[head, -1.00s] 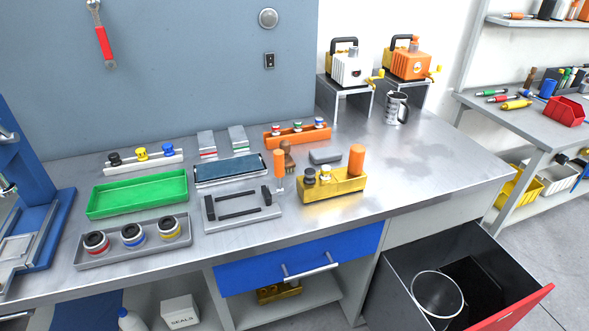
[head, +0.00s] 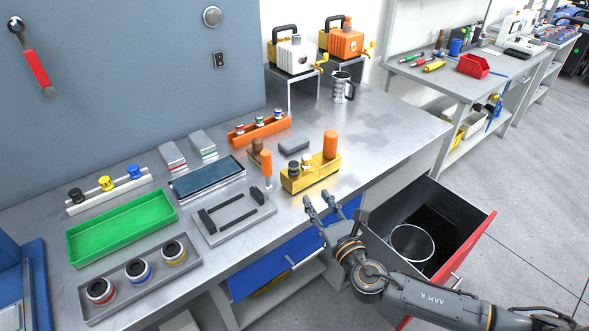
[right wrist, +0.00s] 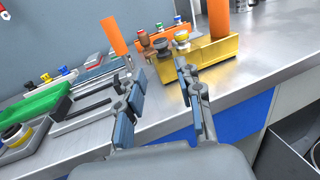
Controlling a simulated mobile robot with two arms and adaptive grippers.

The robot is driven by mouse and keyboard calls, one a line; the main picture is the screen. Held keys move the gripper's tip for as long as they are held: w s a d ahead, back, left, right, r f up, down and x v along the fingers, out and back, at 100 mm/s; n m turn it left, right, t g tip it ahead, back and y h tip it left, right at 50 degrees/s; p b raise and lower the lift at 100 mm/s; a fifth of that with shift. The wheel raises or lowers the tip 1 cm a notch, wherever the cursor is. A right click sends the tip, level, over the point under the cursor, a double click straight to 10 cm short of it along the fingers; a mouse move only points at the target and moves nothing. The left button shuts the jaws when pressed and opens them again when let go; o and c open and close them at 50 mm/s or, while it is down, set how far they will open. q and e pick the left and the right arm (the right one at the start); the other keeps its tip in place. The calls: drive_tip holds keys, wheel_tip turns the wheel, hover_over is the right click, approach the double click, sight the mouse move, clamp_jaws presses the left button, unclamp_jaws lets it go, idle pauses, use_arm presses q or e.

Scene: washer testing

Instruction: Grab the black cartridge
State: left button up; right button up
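A black-topped cartridge (head: 76,195) stands at the left end of a white rack (head: 108,192), beside a yellow and a blue one. A second dark cartridge (head: 293,171) stands in a yellow block (head: 312,178), next to a yellow-topped one; it also shows in the right wrist view (right wrist: 161,46). I cannot tell which one is meant. My right gripper (head: 317,204) is open and empty by the bench's front edge, in front of the yellow block. In the right wrist view its fingers (right wrist: 161,72) are apart, with the block beyond them. My left gripper is out of view.
An orange post (head: 330,145) rises from the yellow block, and an orange-handled tool (head: 266,165) stands left of it. A grey fixture (head: 235,218), green tray (head: 121,229) and ring tray (head: 140,279) lie further left. An open drawer (head: 465,246) juts out at right. The bench right of the block is clear.

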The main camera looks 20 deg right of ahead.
approach(296, 169)
drive_tip(key=w, duration=0.4)
drive_tip(key=shift+w+a+r+p, duration=0.1)
drive_tip(key=shift+a+r+p, duration=0.15)
drive_tip(key=shift+r+p, duration=0.15)
drive_tip(key=w, duration=0.4)
drive_tip(key=shift+w+a+f, duration=0.2)
drive_tip(key=shift+w+f, duration=0.1)
drive_tip(key=shift+w, duration=0.1)
drive_tip(key=shift+s, duration=0.1)
drive_tip(key=shift+c, duration=0.4)
clamp_jaws()
